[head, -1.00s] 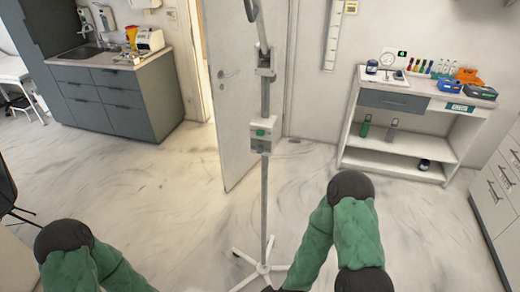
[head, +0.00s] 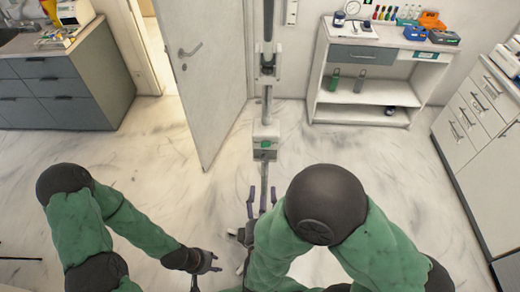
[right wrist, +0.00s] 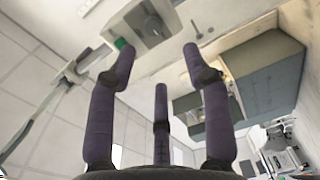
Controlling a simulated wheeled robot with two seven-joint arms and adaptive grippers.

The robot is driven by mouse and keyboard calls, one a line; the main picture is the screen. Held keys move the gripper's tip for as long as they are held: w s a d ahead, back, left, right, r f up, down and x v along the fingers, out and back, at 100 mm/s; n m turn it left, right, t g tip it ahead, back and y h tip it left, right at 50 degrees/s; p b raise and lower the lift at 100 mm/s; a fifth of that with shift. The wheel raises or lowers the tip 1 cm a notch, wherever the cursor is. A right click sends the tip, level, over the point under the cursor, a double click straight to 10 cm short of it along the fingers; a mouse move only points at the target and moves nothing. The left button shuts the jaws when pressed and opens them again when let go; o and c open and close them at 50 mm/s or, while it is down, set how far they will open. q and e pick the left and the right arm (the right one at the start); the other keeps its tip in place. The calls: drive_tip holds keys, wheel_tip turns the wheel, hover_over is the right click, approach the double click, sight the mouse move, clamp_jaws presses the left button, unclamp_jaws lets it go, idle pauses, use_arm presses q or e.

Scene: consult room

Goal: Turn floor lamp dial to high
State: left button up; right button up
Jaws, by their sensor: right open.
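The floor lamp (head: 266,105) stands upright in the middle of the head view, a grey pole with a pale control box (head: 265,133) bearing a green patch. The lamp's base is mostly hidden by my arms.
A half-open door (head: 203,75) stands behind the lamp to the left. A grey cabinet with a sink (head: 62,92) is at far left. A white shelf unit (head: 375,58) with bottles and boxes is at back right, white drawers (head: 470,125) at right. The floor between is clear.

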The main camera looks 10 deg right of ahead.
sight(265, 162)
drive_tip(key=shift+r+b+x, duration=0.15)
drive_tip(key=shift+b+x, duration=0.1)
drive_tip(key=shift+x, duration=1.5)
drive_tip(key=shift+r+b+x, duration=0.2)
drive_tip(key=shift+b+x, duration=0.05)
drive_tip(key=shift+x, duration=1.5)
drive_tip(key=shift+r+b+x, duration=0.15)
drive_tip(key=shift+b+x, duration=0.1)
drive_tip(key=shift+x, duration=1.55)
drive_tip(key=shift+d, duration=0.1)
drive_tip(key=shift+s, duration=0.1)
clamp_jaws()
